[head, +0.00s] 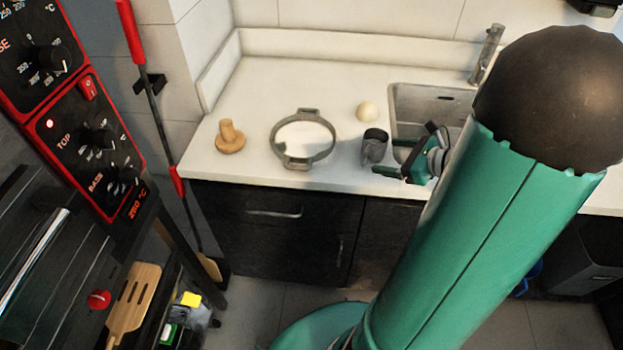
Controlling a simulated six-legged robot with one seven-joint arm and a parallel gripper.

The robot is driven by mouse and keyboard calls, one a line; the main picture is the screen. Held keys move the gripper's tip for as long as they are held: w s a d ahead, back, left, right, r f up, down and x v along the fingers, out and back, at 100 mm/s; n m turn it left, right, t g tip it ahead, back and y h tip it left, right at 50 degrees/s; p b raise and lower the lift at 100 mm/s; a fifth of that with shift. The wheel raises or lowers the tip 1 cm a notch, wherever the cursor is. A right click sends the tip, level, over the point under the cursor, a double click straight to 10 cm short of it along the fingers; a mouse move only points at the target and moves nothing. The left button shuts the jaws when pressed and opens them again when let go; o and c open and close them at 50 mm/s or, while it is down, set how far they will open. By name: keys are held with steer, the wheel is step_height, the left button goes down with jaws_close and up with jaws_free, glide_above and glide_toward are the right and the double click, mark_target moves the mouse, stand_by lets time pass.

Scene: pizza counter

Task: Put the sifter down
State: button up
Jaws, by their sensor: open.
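The sifter appears to be the dark grey cup (374,148) in the head view. It stands upright on the white counter (340,80), left of the sink. My gripper (405,152) is open just to the right of the cup. Its lower finger reaches close to the cup's base; I cannot tell whether it touches. My green arm hides part of the counter at right.
A ring with two handles (275,143), a wooden stamp-like tool (229,140) and a pale dough ball (367,111) are on the counter. The sink (432,97) is behind my gripper. The oven (85,130) stands at left.

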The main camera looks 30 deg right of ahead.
steer(key=a+r+n+g+y, duration=0.1)
steer(key=a+r+n+g, duration=0.25)
steer(key=a+n, duration=0.5)
steer(key=a+r+n+g, duration=0.2)
steer(key=a+n+g, duration=0.3)
steer(key=a, duration=0.6)
steer(key=s+a+r+n+t+h, duration=0.2)
steer(key=s+a+r+n+h, duration=0.3)
steer(key=n, duration=1.1)
steer(key=s+a+r, duration=0.1)
steer(key=s+a, duration=0.1)
steer(key=a, duration=0.1)
steer(key=shift+a+r+h, duration=0.2)
steer(key=shift+r+h, duration=0.1)
steer(key=shift+r, duration=0.1)
